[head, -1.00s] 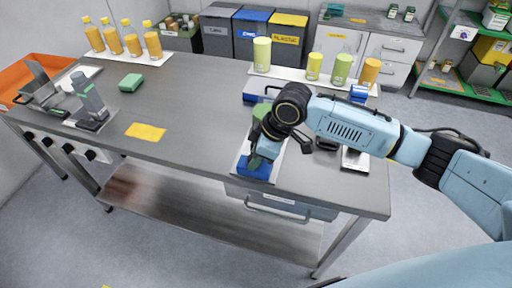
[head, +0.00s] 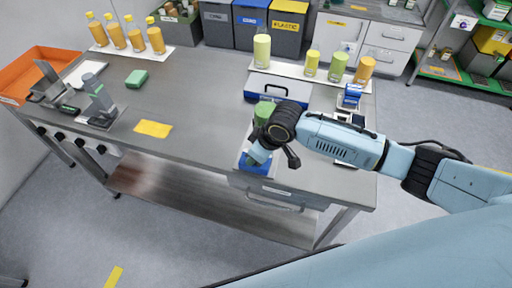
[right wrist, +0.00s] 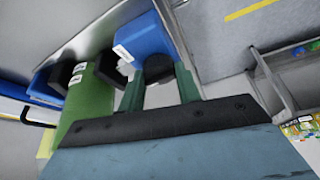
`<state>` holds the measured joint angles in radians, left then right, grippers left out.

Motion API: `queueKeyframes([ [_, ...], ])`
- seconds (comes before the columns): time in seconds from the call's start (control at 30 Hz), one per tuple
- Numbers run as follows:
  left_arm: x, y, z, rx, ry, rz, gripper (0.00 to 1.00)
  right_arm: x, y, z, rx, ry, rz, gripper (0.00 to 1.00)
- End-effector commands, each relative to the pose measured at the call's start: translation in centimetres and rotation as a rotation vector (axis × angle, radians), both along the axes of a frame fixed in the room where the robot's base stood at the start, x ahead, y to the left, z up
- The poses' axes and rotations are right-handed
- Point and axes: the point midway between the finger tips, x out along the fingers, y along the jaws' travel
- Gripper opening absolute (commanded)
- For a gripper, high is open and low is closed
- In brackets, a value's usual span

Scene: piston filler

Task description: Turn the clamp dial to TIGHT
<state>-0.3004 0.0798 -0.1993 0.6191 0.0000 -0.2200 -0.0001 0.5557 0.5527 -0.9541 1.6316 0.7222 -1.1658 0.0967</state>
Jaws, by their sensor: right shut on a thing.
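A blue fixture (head: 256,168) sits on a pale plate at the front edge of the bench, beside an upright green cylinder (head: 264,110). In the right wrist view the blue fixture (right wrist: 142,38) has a white label and a round black dial (right wrist: 158,68) on its near side. My right gripper (right wrist: 158,88) is shut on that black dial, one greenish finger on each side. In the head view my right gripper (head: 260,155) is over the fixture and its wrist hides the dial. Dial markings cannot be read. My left gripper is not in view.
A blue-and-white case (head: 278,92) lies behind the cylinder. Several yellow and green containers stand on a back tray (head: 292,74). A yellow cloth (head: 153,129) and a green block (head: 137,79) lie left. The middle of the bench is clear.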

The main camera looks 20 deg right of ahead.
Motion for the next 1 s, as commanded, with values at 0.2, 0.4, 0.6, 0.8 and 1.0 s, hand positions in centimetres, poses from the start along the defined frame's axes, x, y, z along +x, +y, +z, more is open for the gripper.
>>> queueKeyframes([
  [0.2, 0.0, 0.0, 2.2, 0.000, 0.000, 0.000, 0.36, -0.2, 0.1, 0.2, 0.001, 0.003, -0.091, 0.11],
  [0.4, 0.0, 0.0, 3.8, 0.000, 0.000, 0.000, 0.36, -0.2, 0.2, 0.3, 0.002, 0.003, -0.180, 0.11],
  [0.6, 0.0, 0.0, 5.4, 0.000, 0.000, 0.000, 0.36, -0.1, 0.2, 0.3, 0.002, 0.002, -0.273, 0.11],
  [0.8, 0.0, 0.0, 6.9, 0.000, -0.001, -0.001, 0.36, -0.2, 0.3, 0.3, 0.002, 0.002, -0.372, 0.11],
  [1.0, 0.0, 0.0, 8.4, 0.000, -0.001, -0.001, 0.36, -0.2, 0.3, 0.3, 0.002, 0.003, -0.481, 0.11],
])
